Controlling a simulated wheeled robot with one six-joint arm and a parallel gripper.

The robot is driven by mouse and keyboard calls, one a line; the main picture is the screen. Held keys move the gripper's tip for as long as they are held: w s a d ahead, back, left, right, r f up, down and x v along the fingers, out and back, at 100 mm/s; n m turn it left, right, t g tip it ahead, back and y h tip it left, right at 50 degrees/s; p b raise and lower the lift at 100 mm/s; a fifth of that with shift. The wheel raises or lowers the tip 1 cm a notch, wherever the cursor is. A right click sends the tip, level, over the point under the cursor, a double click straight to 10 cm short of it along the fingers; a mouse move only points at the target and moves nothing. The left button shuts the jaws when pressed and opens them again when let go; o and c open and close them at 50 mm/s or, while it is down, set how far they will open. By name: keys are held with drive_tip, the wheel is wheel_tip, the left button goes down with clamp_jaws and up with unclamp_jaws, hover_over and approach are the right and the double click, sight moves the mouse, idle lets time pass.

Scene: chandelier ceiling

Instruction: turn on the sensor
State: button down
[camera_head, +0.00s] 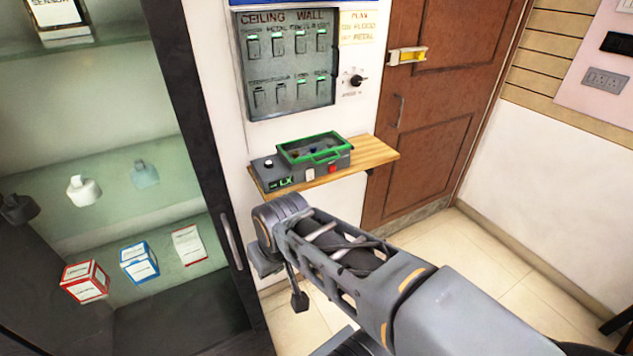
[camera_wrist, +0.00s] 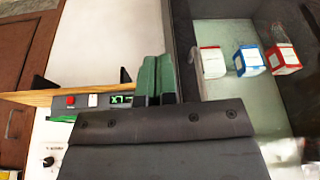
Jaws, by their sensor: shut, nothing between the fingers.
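A grey device box (camera_head: 300,168) with a green-framed lid (camera_head: 312,148) sits on a small wooden wall shelf. It has a lit green display (camera_head: 286,182), a white switch (camera_head: 310,174) and a red button (camera_head: 332,169). The wrist view, turned over, shows the red button (camera_wrist: 70,101), white switch (camera_wrist: 93,100) and display (camera_wrist: 121,99). My gripper (camera_wrist: 157,72) is shut and empty, its green fingers beside the display in that view. Their gap to the device cannot be told. A box labelled SENSOR (camera_head: 55,14) stands on the cabinet's upper shelf.
The wooden shelf (camera_head: 376,152) juts from the wall below a ceiling/wall switch panel (camera_head: 290,70) and a black knob (camera_head: 357,81). A dark-framed cabinet (camera_head: 190,90) with boxes and bottles stands left. A brown door (camera_head: 435,120) is right. Floor is clear at the right.

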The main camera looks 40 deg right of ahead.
drive_tip(key=w+d+f+n+t+h+b, duration=0.1)
drive_tip(key=w+d+f+t+h+b, duration=0.2)
drive_tip(key=w+d+b, duration=0.35)
drive_tip(key=n+t+b, duration=0.9)
drive_tip(key=n+b, duration=0.1)
drive_tip(key=n, duration=0.3)
approach(311, 179)
drive_tip(key=s, duration=0.6)
drive_tip(key=shift+s+a+r+n+t+y+b, duration=0.1)
drive_tip(key=shift+s+n+t+y+b, duration=0.1)
drive_tip(key=shift+n, duration=0.4)
drive_tip(key=shift+s+a+r+n+t+y+b, duration=0.1)
drive_tip(key=shift+n+t, duration=0.1)
drive_tip(key=shift+n, duration=0.4)
drive_tip(key=shift+w, duration=0.1)
drive_tip(key=w, duration=0.4)
drive_tip(key=w+d+f+b, duration=0.1)
drive_tip(key=w, duration=0.4)
drive_tip(key=w+d, duration=0.1)
drive_tip(key=w, duration=0.3)
drive_tip(key=shift+w+f, duration=0.4)
